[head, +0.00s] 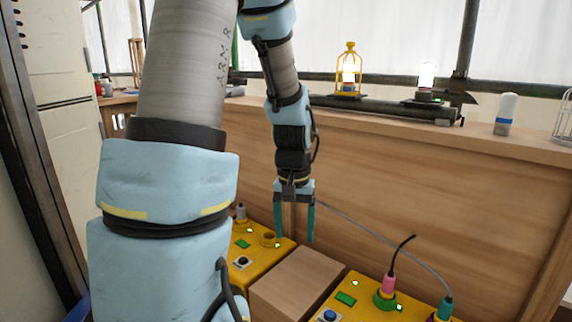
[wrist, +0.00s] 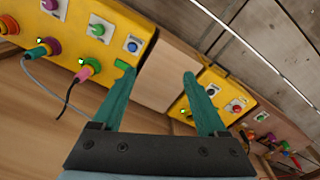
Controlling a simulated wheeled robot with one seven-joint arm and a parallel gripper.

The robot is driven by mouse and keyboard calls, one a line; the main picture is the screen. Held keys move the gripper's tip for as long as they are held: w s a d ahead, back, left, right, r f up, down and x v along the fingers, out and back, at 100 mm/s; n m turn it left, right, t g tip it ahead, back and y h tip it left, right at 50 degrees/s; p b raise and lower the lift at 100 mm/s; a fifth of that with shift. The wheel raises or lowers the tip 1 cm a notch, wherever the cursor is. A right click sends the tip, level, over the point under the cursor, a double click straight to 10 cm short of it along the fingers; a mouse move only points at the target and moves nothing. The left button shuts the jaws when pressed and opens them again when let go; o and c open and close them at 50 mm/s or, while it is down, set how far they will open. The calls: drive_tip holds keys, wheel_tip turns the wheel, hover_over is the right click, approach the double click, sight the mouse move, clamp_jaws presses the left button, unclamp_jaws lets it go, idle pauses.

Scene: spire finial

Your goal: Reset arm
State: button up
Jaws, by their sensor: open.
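My gripper (head: 295,239) hangs fingers down near the middle of the head view, at the end of my blue and grey arm. Its two teal fingers are apart, with nothing between them. In the wrist view the open gripper (wrist: 158,75) shows both fingertips with a wooden block (wrist: 168,75) beyond them.
A yellow box (head: 262,262) stands left of the block. Another yellow box (head: 358,306) at right carries a pink plug (head: 388,284) and a teal plug (head: 445,308) with cables. A wooden panel (head: 420,200) rises behind. A lit yellow lantern (head: 348,72) stands on the rail above it.

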drive_tip(key=s+a+r+n+t, duration=0.1)
drive_tip(key=s+a+r+n, duration=0.1)
drive_tip(key=s+a, duration=0.55)
wheel_tip(320, 180, up, 28)
drive_tip(key=w+a+p, duration=0.1)
drive_tip(key=w+p, duration=0.1)
drive_tip(key=p, duration=2.6)
drive_tip(key=shift+w+r+p, duration=0.15)
drive_tip(key=shift+r+p, duration=0.1)
drive_tip(key=shift+p, duration=0.05)
